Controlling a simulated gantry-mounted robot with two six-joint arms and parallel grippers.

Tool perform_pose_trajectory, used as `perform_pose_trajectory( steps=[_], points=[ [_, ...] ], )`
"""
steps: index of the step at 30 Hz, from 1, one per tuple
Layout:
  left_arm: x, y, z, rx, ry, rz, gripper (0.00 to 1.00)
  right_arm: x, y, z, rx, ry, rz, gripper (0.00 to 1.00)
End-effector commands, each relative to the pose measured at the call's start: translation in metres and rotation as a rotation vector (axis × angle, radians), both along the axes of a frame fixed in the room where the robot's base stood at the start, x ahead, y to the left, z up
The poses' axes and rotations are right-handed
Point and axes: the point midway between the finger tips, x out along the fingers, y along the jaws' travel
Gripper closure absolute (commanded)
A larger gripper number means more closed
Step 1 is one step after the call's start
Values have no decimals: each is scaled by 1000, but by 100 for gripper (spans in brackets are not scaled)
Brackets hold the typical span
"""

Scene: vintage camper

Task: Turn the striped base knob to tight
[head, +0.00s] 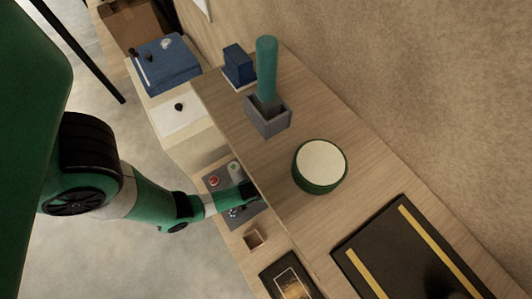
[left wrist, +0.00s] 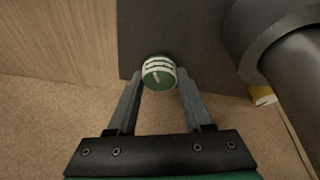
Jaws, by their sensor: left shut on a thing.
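In the head view my left gripper (head: 248,191) reaches over a grey panel (head: 211,188) beside the wooden counter. The knob cannot be made out there. My right gripper is in neither view.
A dark plate (left wrist: 140,35) stands behind the knob, and a dark cylinder (left wrist: 295,60) is close on the right. In the head view a red knob (head: 214,181) sits on the panel. The counter holds a round green-rimmed container (head: 320,165) and a grey holder (head: 268,120) with a teal cylinder.

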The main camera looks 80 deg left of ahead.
Motion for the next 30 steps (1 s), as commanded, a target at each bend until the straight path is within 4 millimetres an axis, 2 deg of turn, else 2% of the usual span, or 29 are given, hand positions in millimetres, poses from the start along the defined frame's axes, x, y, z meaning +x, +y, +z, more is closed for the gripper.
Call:
perform_pose_trajectory(
  steps=[5, 15, 26, 27, 30],
  points=[
    [0, 0, 1, -2, 2, -34, 100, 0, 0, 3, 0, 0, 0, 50],
    [-1, 2, 0, -4, 1, -249, 100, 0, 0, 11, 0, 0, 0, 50],
    [-1, 2, 0, 0, 0, -277, 100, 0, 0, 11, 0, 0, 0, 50],
    [-1, 2, 0, 0, 0, -277, 44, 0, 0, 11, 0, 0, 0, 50],
    [-1, 2, 0, 0, 0, -277, 26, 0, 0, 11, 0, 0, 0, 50]
  ],
)
